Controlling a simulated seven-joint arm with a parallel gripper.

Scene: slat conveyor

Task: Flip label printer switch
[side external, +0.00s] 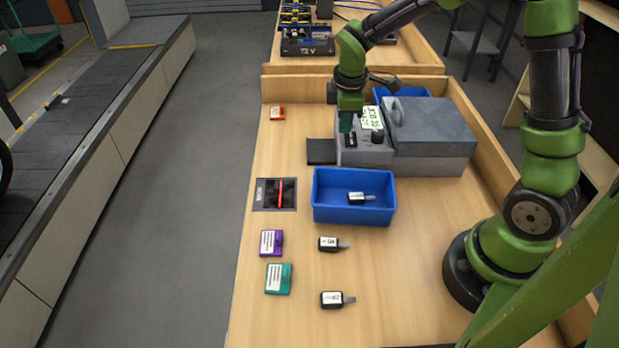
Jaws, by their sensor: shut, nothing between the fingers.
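The label printer (430,135) is a grey box with a lid toward the back right of the wooden bench. Its lower front panel (364,158) carries a black switch (351,140), a dark knob (377,137) and a pale label with green writing (371,117). My gripper (347,130) is shut and empty, pointing down at the left part of this panel, just above the switch. From this view I cannot tell whether the fingertips touch the switch. The switch's position is too small to tell.
A blue bin (353,215) holding a labelled black item (356,198) stands in front of the printer. Purple (271,243) and teal (279,279) blocks, black labelled pieces (331,299) and a dark tray with a red stick (268,195) lie nearby. An orange block (277,113) sits at back left.

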